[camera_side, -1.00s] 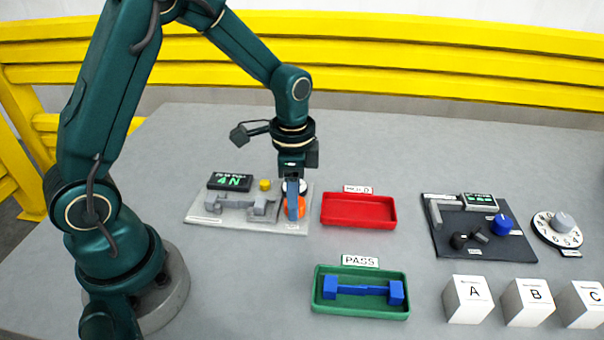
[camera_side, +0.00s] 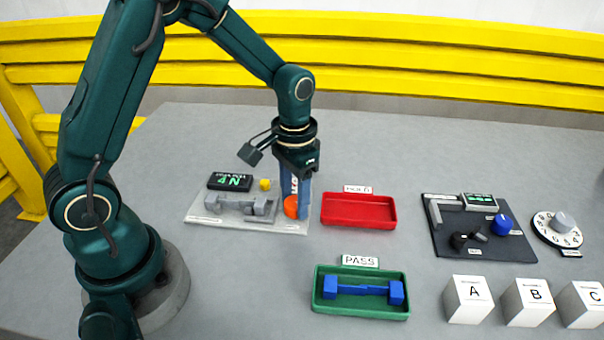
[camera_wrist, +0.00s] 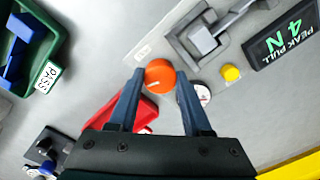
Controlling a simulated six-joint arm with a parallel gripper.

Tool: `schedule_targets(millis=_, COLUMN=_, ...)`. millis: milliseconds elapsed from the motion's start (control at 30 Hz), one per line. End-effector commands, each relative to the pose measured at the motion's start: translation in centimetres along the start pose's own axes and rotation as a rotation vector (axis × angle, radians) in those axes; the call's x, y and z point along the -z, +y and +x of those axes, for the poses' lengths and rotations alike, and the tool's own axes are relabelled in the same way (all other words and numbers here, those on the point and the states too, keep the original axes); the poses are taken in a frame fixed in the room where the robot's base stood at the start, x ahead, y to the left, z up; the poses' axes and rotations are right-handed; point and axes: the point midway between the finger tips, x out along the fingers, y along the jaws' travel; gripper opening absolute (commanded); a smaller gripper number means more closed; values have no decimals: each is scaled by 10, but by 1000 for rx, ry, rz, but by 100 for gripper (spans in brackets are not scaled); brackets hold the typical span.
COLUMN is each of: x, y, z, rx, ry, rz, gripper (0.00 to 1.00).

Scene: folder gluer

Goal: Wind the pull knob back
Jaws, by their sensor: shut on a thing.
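The orange pull knob (camera_side: 290,206) stands at the right end of a pale fixture plate (camera_side: 207,219). My gripper (camera_side: 297,209) points down over it with its blue fingers at the knob. In the wrist view the knob (camera_wrist: 160,75) sits between the two fingertips of my gripper (camera_wrist: 160,80), and they are shut on it. It bears a short pale mark. Grey clamp parts (camera_side: 240,207) lie left of the knob on the plate. A black display (camera_side: 230,182) behind them reads 4 N; the wrist view shows its label, PEAK PULL.
A yellow button (camera_side: 265,184) is beside the display. A red HOLD tray (camera_side: 358,224) stands close right of the knob. A green PASS tray (camera_side: 360,314) in front holds a blue part. A black mat (camera_side: 455,243), a numbered dial (camera_side: 545,233) and lettered white blocks (camera_side: 470,312) are further right.

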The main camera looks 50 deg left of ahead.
Motion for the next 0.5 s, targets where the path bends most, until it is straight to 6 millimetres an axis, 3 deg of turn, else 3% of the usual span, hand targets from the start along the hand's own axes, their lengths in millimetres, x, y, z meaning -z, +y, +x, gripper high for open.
schedule_targets(millis=500, x=0, y=0, z=-1, rx=0, ry=-2, rz=-142, gripper=0)
